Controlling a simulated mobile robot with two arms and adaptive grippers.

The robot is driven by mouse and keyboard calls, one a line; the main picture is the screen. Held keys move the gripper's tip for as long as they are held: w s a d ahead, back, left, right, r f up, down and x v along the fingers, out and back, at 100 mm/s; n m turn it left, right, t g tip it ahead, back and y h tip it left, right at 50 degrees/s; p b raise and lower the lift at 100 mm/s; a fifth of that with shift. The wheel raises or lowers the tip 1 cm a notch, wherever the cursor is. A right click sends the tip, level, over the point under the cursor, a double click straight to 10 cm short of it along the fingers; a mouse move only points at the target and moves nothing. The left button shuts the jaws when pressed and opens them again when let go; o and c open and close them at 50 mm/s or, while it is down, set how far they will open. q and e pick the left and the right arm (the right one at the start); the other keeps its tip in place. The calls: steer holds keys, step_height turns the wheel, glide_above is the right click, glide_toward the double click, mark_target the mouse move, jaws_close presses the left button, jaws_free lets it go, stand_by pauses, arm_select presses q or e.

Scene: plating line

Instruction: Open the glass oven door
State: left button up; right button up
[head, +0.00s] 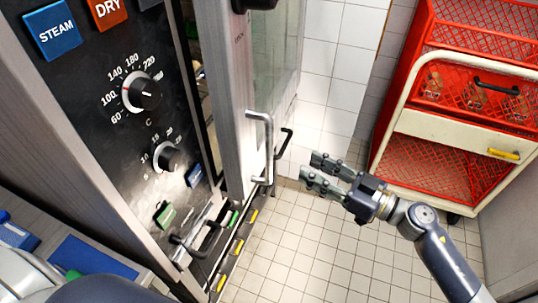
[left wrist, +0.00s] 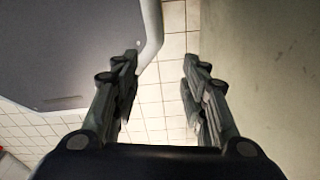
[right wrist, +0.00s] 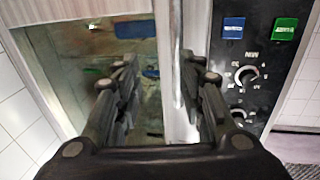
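The oven's glass door (head: 278,60) has a pale metal frame and stands to the right of the black control panel (head: 130,65) in the head view. A dark strip shows between panel and frame; I cannot tell for sure whether the door is ajar. A bar-shaped metal handle (head: 269,150) is on the frame. My right gripper (head: 311,167) is open and empty, to the right of the handle and apart from it. In the right wrist view its fingers (right wrist: 166,80) point at the door glass (right wrist: 95,75) and frame. My left gripper (left wrist: 160,68) is open and empty over tiled floor.
A white-framed cart with red mesh crates (head: 470,90) stands at the right. Tiled floor (head: 300,250) lies clear between oven and cart. A second dark handle (head: 204,240) and coloured tags sit low on the oven front. A grey surface (left wrist: 70,45) is beside the left gripper.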

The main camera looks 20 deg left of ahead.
mark_target(270, 154)
steer(key=shift+n+g, duration=0.4)
steer(key=shift+g, duration=0.2)
steer(key=a, duration=0.3)
steer(key=a+p, duration=0.1)
steer(key=a, duration=0.3)
steer(key=a+r, duration=0.1)
steer(key=a, duration=0.3)
steer(key=shift+a+r, duration=0.1)
steer(key=shift+a, duration=0.15)
steer(key=shift+w, duration=0.1)
jaws_close()
